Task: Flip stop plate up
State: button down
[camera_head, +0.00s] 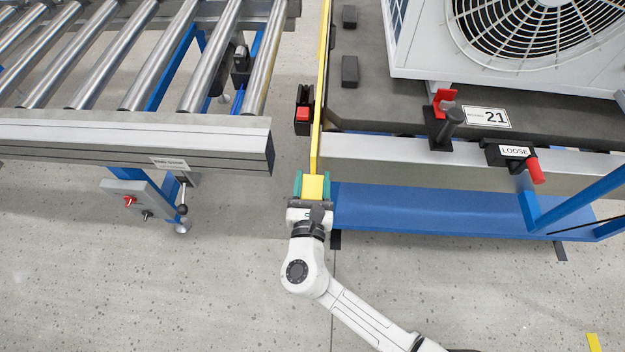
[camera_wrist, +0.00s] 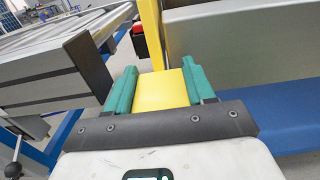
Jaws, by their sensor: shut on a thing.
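The yellow stop plate (camera_head: 321,85) shows in the head view as a long thin strip along the near left edge of the station, facing the roller conveyor's end. A yellow tab (camera_head: 313,187) is at its near end. My gripper (camera_head: 312,184) has its green fingers on both sides of this tab and is shut on it. In the wrist view, the tab (camera_wrist: 161,90) fills the space between the fingers of my gripper (camera_wrist: 161,88), and the yellow plate (camera_wrist: 150,35) rises beyond it. Most of the plate's face is hidden from the head view.
The roller conveyor (camera_head: 140,128) is left, across a narrow gap. A black block with a red front (camera_head: 303,113) sits beside the plate. The station's blue beam (camera_head: 430,208) is right of my gripper. A fan unit (camera_head: 510,70), red-handled clamp (camera_head: 445,118) and LOOSE-labelled part (camera_head: 514,152) are on the station.

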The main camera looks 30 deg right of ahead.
jog(key=c, duration=0.6)
grip_release()
jog(key=shift+r, duration=0.5)
jog(key=shift+o, duration=1)
jog(key=shift+f, duration=0.1)
jog(key=shift+f, duration=0.1)
jog(key=shift+s+a, duration=0.35)
jog(key=shift+s, duration=0.1)
jog(key=p+v, duration=0.1)
jog(key=v, duration=0.8)
jog(key=shift+s+a+p, duration=0.2)
jog(key=shift+s+p, duration=0.1)
